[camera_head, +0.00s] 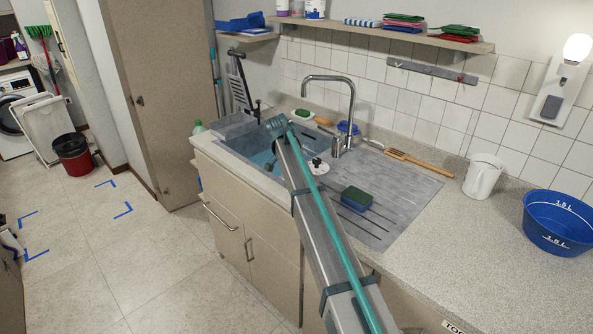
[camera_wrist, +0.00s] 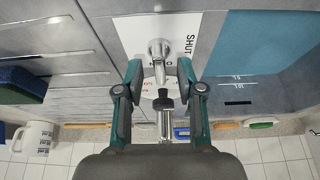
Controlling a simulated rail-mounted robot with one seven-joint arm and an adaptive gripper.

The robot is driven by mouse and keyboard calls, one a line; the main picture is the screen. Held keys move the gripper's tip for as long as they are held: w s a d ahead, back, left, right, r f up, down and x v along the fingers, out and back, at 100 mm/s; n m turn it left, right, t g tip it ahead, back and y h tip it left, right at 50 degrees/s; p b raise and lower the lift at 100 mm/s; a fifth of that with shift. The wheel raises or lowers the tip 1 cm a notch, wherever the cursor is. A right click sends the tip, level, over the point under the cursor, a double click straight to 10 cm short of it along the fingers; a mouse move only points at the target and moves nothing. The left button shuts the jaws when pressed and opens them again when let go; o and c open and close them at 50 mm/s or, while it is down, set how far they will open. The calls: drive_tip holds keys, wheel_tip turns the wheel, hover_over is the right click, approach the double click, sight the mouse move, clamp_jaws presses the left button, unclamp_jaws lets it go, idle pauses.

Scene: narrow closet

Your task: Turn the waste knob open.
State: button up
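In the wrist view, a chrome knob (camera_wrist: 160,48) with a narrow grip stands on a white plate (camera_wrist: 130,32) between the sink and the drainer. The plate is lettered SHUT on its right side and OPEN below the knob. My gripper (camera_wrist: 159,72) is open, one dark fingertip on each side of the knob's lower end, with gaps showing. I cannot tell their height difference. In the head view my arm hides the knob and the fingers.
A white disc with a black knob (camera_head: 317,166) sits beside the water-filled sink (camera_head: 262,160). The tall faucet (camera_head: 351,100) stands behind. A green-and-blue sponge (camera_head: 356,198) lies on the drainer (camera_head: 400,195). A white mug (camera_head: 482,177) and blue basin (camera_head: 556,225) stand right.

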drive_tip(key=v, duration=1.2)
drive_tip(key=shift+d, duration=0.1)
